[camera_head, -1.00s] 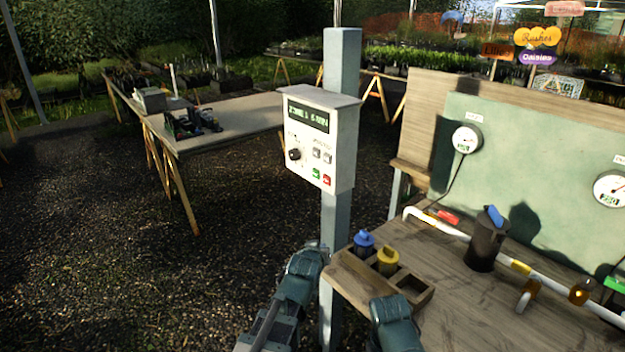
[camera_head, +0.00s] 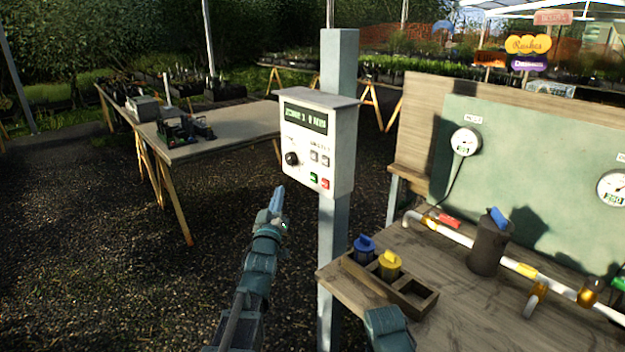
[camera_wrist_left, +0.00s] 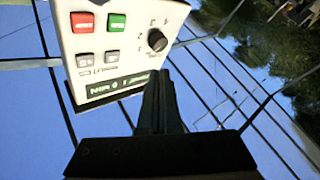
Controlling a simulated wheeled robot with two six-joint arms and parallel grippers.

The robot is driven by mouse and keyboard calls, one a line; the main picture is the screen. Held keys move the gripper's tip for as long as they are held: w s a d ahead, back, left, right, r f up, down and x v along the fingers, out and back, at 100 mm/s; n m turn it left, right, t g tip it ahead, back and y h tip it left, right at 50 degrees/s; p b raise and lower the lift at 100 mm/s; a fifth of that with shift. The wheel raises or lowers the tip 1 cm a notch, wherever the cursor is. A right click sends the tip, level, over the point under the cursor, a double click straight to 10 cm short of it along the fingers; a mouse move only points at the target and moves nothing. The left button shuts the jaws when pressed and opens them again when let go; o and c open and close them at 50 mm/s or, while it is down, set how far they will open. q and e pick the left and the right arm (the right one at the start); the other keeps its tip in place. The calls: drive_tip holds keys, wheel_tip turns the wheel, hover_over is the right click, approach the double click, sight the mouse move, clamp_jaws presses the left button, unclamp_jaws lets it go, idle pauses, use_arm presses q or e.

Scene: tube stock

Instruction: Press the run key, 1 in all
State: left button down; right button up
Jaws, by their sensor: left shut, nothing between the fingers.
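The white control box (camera_head: 318,145) is fixed to a grey post. Its face has a lit display (camera_head: 306,117), a black knob (camera_head: 292,158), two grey keys, a green key (camera_head: 313,178) and a red key (camera_head: 325,184). The key labels are too small to read. My left gripper (camera_head: 279,195) is shut and empty, pointing up, below and left of the box's face and apart from it. In the left wrist view the box appears upside down, with the green key (camera_wrist_left: 117,23) and red key (camera_wrist_left: 83,22) beyond the shut fingers (camera_wrist_left: 160,80). My right gripper is out of view.
The grey post (camera_head: 341,70) stands beside a wooden bench (camera_head: 440,275) with a tray of blue-topped and yellow-topped bottles, a dark canister (camera_head: 488,243), white pipe and gauges. Another table (camera_head: 230,130) stands behind at left. The gravel left of the post is open.

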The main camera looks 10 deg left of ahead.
sight(310, 172)
use_arm(q)
drive_tip(key=w+d, duration=0.5)
drive_tip(key=w, duration=0.2)
drive_tip(key=shift+d, duration=0.25)
drive_tip(key=shift+w, duration=0.1)
idle(2.1)
drive_tip(key=shift+w+d, duration=0.25)
drive_tip(key=shift+w+d, duration=0.2)
drive_tip(key=shift+w, duration=0.1)
idle(0.7)
drive_tip(key=shift+s, duration=0.15)
drive_tip(key=shift+s+a, duration=0.45)
drive_tip(key=shift+s, duration=0.05)
idle(0.4)
drive_tip(key=shift+s+a, duration=0.8)
drive_tip(key=shift+s, duration=0.2)
drive_tip(key=shift+s+a, duration=0.75)
drive_tip(key=shift+s, duration=0.25)
